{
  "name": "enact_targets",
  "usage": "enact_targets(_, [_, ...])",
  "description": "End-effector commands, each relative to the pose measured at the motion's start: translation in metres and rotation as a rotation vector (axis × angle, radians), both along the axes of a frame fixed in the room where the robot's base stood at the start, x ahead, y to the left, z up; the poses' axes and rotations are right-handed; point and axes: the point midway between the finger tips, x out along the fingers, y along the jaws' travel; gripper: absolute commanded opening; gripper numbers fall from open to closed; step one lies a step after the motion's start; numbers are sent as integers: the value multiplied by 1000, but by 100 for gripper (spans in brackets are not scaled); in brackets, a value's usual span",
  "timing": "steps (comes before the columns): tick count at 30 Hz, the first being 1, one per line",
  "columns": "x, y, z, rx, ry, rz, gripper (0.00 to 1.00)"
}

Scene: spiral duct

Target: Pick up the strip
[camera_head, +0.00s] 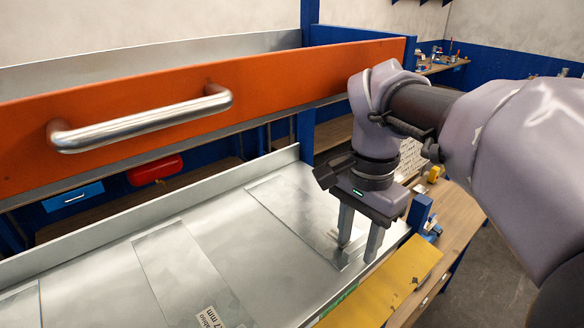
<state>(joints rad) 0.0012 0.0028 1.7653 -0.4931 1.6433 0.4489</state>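Several flat, shiny metal strips lie on a grey metal tray (272,283). The right strip (292,212) runs from the back wall of the tray toward its front right. The middle strip (178,268) bears a white label with partly readable text ending in "mm". Only a piece of the left strip (22,308) is in view. My gripper (358,250) points down at the front right end of the right strip. Its two fingers are apart, with no strip seen gripped between them. I cannot tell whether the fingertips touch the strip or the tray.
An orange drawer front (270,85) with a metal handle (145,120) stands above and behind the tray. A yellow panel (388,288) lies along the tray's front right edge. A red object (155,170) and a blue box (73,198) sit behind. Wooden benches stand right.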

Motion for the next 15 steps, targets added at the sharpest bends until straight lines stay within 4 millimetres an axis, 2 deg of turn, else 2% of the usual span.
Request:
enact_targets(1, [0,0,0,0,0,0,33])
enact_targets(6, [0,0,0,0,0,1,0])
enact_targets(15, [0,0,0,-1,1,1,0])
